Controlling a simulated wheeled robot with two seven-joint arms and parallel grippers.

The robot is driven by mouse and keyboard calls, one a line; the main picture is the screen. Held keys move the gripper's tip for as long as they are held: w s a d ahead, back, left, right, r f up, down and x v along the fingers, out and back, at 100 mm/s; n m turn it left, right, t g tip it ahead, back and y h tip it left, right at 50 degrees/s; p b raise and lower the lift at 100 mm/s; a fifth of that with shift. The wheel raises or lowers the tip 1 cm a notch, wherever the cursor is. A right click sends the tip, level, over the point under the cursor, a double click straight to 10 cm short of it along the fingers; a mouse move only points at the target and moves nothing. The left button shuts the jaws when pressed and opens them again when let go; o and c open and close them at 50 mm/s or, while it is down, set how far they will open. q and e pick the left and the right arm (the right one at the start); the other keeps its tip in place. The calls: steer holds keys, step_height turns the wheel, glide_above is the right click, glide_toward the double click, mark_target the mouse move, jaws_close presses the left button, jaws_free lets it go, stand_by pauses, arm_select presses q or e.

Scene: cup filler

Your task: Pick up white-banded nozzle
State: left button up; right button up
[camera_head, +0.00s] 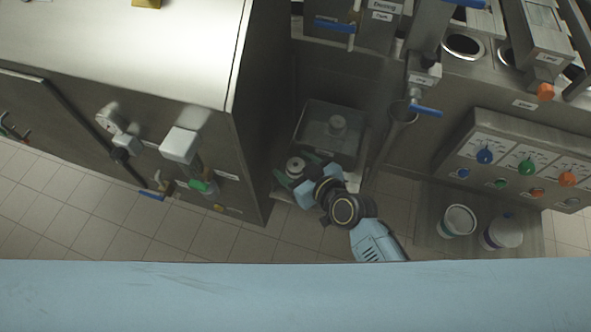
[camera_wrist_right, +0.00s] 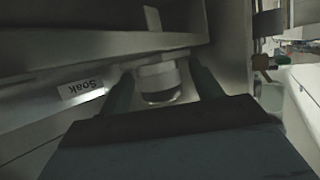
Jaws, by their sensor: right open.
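A short round nozzle (camera_head: 295,166) with a pale band stands on a low tray (camera_head: 281,189) beside a recessed metal bin. In the right wrist view the nozzle (camera_wrist_right: 160,82) shows a white band above a dark lower part. My right gripper (camera_head: 298,169) reaches in from below with its dark green fingers apart, one on each side of the nozzle. In the right wrist view the open fingers (camera_wrist_right: 162,76) flank the nozzle; whether they touch it I cannot tell. My left gripper is out of view.
A tall steel cabinet (camera_head: 210,125) stands close on the left. A control panel (camera_head: 520,163) and two tubs (camera_head: 458,220) are on the right.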

steer(key=c, duration=1.4)
